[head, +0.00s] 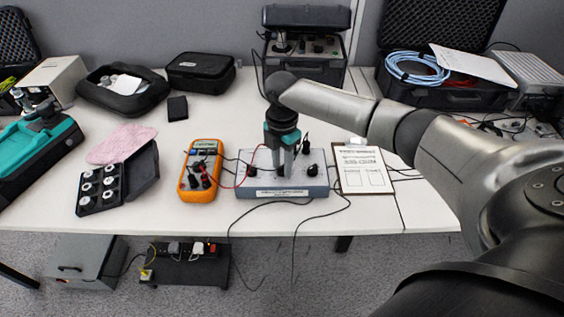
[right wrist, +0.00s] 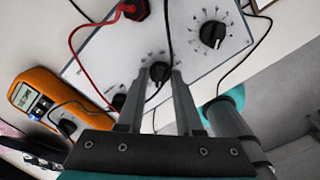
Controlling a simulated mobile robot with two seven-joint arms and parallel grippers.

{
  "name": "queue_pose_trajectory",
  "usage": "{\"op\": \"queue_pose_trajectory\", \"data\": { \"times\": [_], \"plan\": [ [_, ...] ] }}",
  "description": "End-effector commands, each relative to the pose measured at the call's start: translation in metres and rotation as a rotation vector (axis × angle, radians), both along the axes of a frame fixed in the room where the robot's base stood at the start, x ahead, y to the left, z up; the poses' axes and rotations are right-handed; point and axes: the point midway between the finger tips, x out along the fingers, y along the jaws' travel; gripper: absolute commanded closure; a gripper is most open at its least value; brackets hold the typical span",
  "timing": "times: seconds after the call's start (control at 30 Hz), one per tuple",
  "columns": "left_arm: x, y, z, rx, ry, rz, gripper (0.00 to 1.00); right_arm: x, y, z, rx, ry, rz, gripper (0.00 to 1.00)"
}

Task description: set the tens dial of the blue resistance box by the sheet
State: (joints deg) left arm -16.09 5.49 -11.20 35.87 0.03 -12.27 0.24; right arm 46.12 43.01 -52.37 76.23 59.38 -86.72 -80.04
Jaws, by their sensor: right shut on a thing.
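The blue resistance box (head: 282,192) sits near the table's front edge, with a pale top panel and a row of black dials. My right gripper (head: 281,168) reaches down onto the box from above. Its fingertips (right wrist: 157,80) are shut on the black middle dial (right wrist: 158,71), one on each side. Another dial (right wrist: 212,34) stands free on the panel, and it also shows at the right in the head view (head: 311,170). A further dial (right wrist: 118,101) is partly hidden by a finger. The sheet (head: 363,170) lies on a clipboard right of the box; its writing is too small to read.
An orange multimeter (head: 201,170) stands left of the box, with red and black leads running to the box. A black case of weights (head: 101,190) lies farther left. A case with a blue cable coil (head: 415,70) stands at the back right. Loose cables hang over the front edge.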

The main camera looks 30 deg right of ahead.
Motion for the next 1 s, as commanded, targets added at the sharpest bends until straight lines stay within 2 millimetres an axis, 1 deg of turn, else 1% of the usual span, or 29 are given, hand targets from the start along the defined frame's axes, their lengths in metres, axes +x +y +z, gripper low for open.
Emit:
{"op": "queue_pose_trajectory", "data": {
  "times": [0.3,0.47,0.57,0.67,0.8,1.0],
  "plan": [
    [-0.009,-0.001,0.0,0.0,0.012,-0.001,0.35,0.0,0.0,0.0,0.0,0.002,-0.003,1.0],
    [-0.009,-0.001,0.007,-0.001,0.014,-0.003,0.35,-0.001,0.0,0.002,0.001,0.002,-0.031,1.0],
    [-0.01,-0.003,0.015,-0.003,0.016,-0.004,0.35,-0.001,0.001,0.003,0.001,0.003,-0.068,1.0],
    [-0.015,-0.01,0.026,-0.011,0.026,-0.005,0.35,-0.001,0.001,0.004,0.001,0.005,-0.127,1.0],
    [-0.02,-0.019,0.045,-0.023,0.035,-0.006,0.35,-0.001,0.001,0.005,0.002,0.006,-0.237,1.0],
    [-0.021,-0.018,0.07,-0.021,0.035,-0.006,0.35,-0.001,0.001,0.005,0.002,0.004,-0.426,1.0]
  ]
}}
